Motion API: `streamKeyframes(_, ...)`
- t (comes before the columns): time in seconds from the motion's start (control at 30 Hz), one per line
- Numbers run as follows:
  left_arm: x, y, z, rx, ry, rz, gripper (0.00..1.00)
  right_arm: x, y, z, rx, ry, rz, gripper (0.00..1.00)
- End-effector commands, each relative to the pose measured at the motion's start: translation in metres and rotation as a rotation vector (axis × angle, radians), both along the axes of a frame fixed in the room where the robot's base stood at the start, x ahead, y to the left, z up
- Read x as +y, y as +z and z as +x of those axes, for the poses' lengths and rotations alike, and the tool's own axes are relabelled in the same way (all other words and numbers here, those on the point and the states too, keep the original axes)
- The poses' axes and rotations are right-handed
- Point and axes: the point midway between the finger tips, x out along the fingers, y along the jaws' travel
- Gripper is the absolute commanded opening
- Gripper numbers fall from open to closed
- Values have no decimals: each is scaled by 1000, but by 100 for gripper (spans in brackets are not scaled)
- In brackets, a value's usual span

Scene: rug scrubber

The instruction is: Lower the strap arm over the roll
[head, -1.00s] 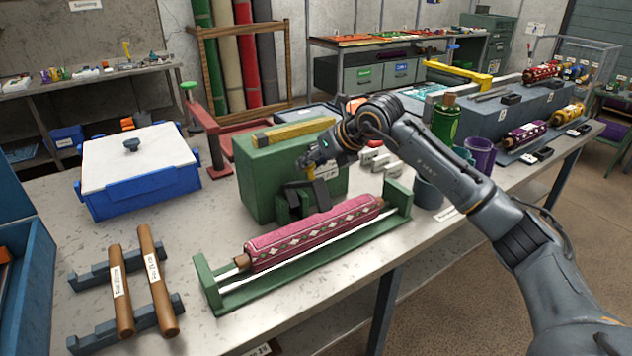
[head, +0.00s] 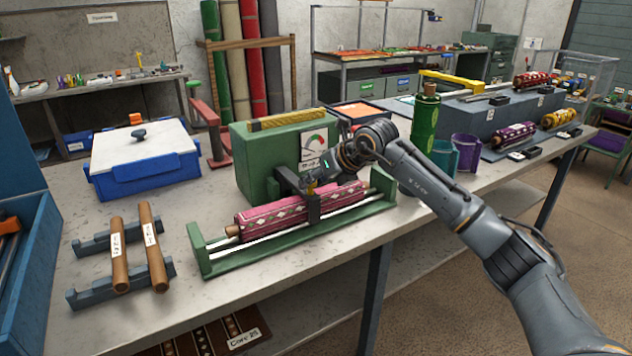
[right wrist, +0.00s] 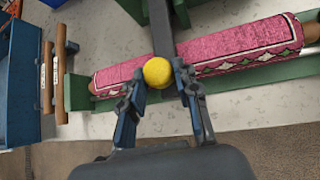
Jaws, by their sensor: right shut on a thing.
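The pink patterned roll (head: 275,216) lies in the green cradle (head: 222,262) at the front of the bench. The dark strap arm (head: 288,179) reaches forward from the green box (head: 258,150), and its end piece (head: 314,208) lies across the roll's middle. Whether it presses on the roll is not clear. My right gripper (head: 312,187) is shut on the strap arm's yellow knob, just above the roll. In the right wrist view the yellow knob (right wrist: 157,72) sits between both fingers, and the strap arm (right wrist: 162,28) runs away from it across the pink roll (right wrist: 240,45).
A blue bin with a white lid (head: 140,147) and a grey rack (head: 90,245) with two wooden rods stand left. A green bottle (head: 424,122) and cups (head: 466,152) stand right of the cradle. Bare bench top lies between rack and cradle.

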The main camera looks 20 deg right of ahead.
Motion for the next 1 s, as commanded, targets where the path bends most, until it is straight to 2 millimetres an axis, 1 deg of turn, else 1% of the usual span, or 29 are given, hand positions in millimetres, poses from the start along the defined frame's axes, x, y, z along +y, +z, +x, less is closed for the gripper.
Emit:
streamKeyframes(0.03, 0, -1, 2, -3, 0, -1, 0, 3, -16, -4, 34, 7, -5, 0)
streamKeyframes(0.37, -1, -1, 6, -10, 0, -1, 0, 3, -17, -4, 36, 8, -3, 0)
streamKeyframes(0.4, -1, -1, 6, -10, 0, -1, 0, 3, -17, -4, 36, 8, -3, 33)
streamKeyframes(0.47, -1, -1, 6, -10, 0, -1, 0, 3, -16, -4, 35, 8, -3, 45)
streamKeyframes(0.5, -1, -1, 6, -10, 0, -1, 0, 3, -16, -4, 33, 7, -3, 53)
streamKeyframes(0.73, -1, -1, 6, -9, 0, -1, 0, 2, -11, -3, 23, 6, -3, 53)
streamKeyframes(0.83, 1, -1, 1, -2, 0, 1, 0, 1, -9, -3, 21, 5, -4, 53)
streamKeyframes(0.93, 1, -1, 1, -3, 0, 0, 0, -2, -3, -8, 18, 4, -4, 53)
streamKeyframes(1.0, 0, -1, 2, -3, 0, 0, 0, -5, 5, -15, 18, 4, -6, 53)
